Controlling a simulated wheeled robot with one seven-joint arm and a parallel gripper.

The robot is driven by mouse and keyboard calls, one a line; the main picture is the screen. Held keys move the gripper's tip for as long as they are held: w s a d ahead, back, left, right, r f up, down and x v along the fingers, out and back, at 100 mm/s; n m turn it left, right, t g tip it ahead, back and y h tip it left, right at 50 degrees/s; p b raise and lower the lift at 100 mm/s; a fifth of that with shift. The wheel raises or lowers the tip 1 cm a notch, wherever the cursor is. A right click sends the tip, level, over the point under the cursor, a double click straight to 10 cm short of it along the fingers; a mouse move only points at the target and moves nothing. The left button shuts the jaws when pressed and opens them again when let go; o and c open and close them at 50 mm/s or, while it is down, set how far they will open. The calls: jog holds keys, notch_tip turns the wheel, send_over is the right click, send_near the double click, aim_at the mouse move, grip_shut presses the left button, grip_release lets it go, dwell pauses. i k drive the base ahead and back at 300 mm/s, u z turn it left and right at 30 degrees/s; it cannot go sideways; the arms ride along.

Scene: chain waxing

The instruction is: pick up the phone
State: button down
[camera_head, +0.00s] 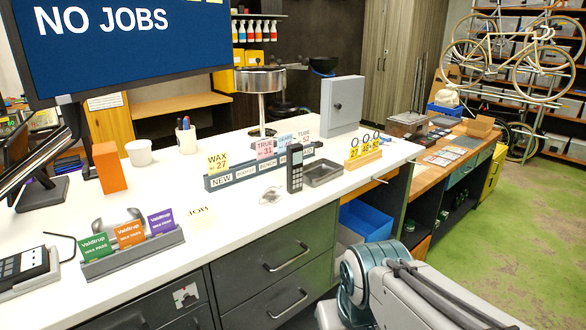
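My arm shows at the bottom right, in front of the counter and away from both devices. My gripper is not visible.
The label rack (262,170) holds colored cards. The grey tray (323,173), a yellow tag stand (363,156) and a grey box (341,105) stand nearby. A card holder (133,253) is at front left. A blue bin (366,221) sits below the counter. Green floor is open at right.

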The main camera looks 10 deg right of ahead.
aim_at(295, 151)
jog(key=i, duration=0.45)
jog(key=z, duration=2.1)
jog(key=i, duration=1.35)
jog(key=u, duration=2.5)
